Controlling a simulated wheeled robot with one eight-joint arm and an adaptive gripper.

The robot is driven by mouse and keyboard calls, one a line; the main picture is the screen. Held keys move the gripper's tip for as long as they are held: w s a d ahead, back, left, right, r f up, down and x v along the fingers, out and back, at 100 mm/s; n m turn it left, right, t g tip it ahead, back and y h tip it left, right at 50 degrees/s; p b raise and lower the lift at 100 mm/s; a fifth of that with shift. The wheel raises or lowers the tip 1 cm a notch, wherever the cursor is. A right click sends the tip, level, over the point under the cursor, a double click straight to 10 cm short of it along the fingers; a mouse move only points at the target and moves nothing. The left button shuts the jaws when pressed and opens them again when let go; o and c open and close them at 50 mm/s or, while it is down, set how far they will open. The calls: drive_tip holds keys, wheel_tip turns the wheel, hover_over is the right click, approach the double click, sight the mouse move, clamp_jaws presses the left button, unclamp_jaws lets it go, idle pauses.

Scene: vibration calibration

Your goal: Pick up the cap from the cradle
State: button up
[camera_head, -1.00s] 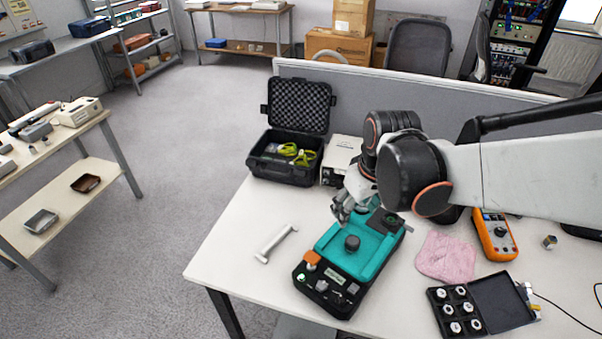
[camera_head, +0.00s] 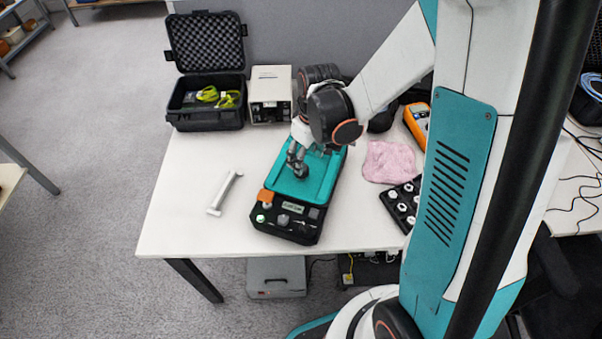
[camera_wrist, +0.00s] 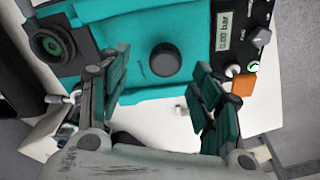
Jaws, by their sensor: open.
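A dark round cap-like knob (camera_wrist: 166,61) sits on the teal top of the calibrator unit (camera_wrist: 130,30) in the wrist view. In the head view the teal unit (camera_head: 318,165) stands on the white table, and my gripper is in front of where the knob was seen. My gripper (camera_head: 297,168) is above the teal top. In the wrist view my gripper (camera_wrist: 160,72) is open and empty, its fingers apart, with the knob beyond and between the tips. I cannot tell which part is the cradle. A dark round socket (camera_wrist: 52,43) with a green centre is at the unit's far end.
A white bar (camera_head: 225,193) lies left of the unit. An open black case (camera_head: 208,121) and a white box (camera_head: 271,95) stand behind. A pink cloth (camera_head: 390,161), a tray of white-topped pieces (camera_head: 402,202) and an orange meter (camera_head: 416,122) are to the right.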

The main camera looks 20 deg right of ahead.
drive_tip(key=shift+w+a+f+b, duration=0.15)
drive_tip(key=shift+f+b, duration=0.35)
drive_tip(key=shift+f, duration=0.5)
drive_tip(key=shift+w+a+f+b, duration=0.15)
drive_tip(key=shift+f+b, duration=0.3)
drive_tip(key=shift+f, duration=0.6)
drive_tip(key=shift+a+f+b, duration=0.25)
drive_tip(key=shift+f+b, duration=0.25)
drive_tip(key=shift+f, duration=0.5)
drive_tip(key=shift+r, duration=0.1)
drive_tip(key=c, duration=1.2)
